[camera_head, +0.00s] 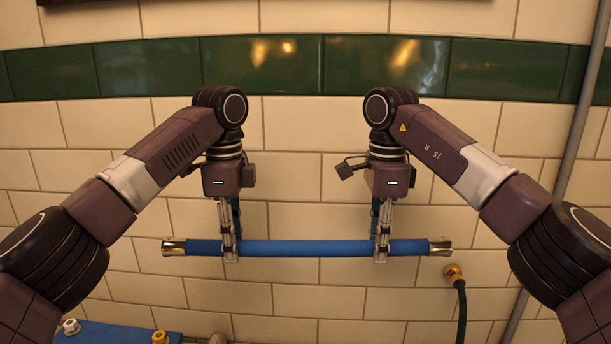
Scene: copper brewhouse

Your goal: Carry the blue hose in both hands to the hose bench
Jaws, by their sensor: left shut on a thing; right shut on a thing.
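The blue hose (305,248) is a straight blue length with a silver metal fitting at each end. It hangs level in front of the tiled wall. My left gripper (230,250) is shut on the hose near its left end. My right gripper (381,250) is shut on it near its right end. A blue surface (110,335) with small brass and white fittings shows at the bottom left; I cannot tell whether it is the hose bench.
Cream wall tiles (300,300) with a green tile band (385,65) fill the background. A grey pipe (580,125) runs up the wall at the right. A dark hose with a brass end (454,273) hangs below the blue hose's right end.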

